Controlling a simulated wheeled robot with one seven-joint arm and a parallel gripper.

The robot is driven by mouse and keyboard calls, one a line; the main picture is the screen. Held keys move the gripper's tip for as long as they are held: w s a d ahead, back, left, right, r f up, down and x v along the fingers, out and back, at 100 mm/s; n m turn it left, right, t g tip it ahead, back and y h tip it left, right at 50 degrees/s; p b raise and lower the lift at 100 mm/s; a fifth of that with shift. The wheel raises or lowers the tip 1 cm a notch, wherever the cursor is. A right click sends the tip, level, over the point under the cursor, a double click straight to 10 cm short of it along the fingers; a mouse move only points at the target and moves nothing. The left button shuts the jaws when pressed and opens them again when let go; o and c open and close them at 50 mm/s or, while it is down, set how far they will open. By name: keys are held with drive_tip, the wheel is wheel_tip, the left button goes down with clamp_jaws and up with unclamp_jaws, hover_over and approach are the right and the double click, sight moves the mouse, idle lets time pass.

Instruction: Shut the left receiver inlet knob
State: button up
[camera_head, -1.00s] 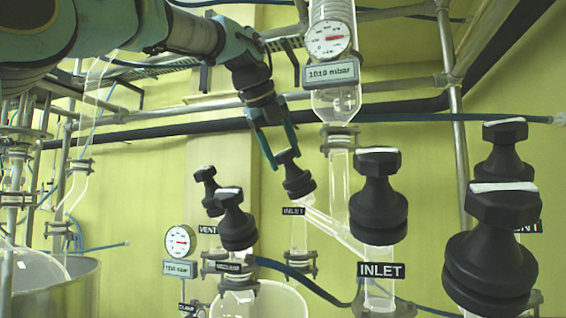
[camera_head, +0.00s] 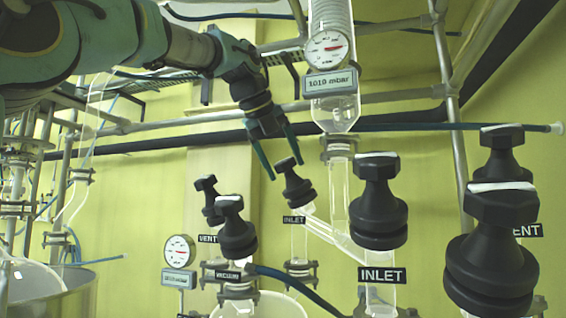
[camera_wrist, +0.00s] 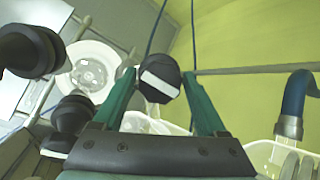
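The left inlet knob (camera_head: 297,185) is black with a white stripe on its top. It stands above the left INLET label (camera_head: 293,219) in the head view. My gripper (camera_head: 286,170) is open, with its fingertips on either side of the knob's head. The stripe lies slanted across the knob there. The knob's lower part is hidden in the wrist view.
Vent (camera_head: 209,199) and vacuum (camera_head: 234,232) knobs stand left of the inlet knob. A larger inlet knob (camera_head: 378,205) and two more black knobs stand to the right. A gauge vessel (camera_head: 333,95) hangs close to the right of my gripper. A dark pipe runs behind.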

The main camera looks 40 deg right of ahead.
drive_tip(key=shift+o, duration=1.2)
drive_tip(key=shift+r, duration=0.1)
drive_tip(key=v, duration=1)
drive_tip(key=shift+a+r+b, duration=0.2)
drive_tip(key=shift+a+b, duration=0.05)
drive_tip(key=shift+b, duration=0.1)
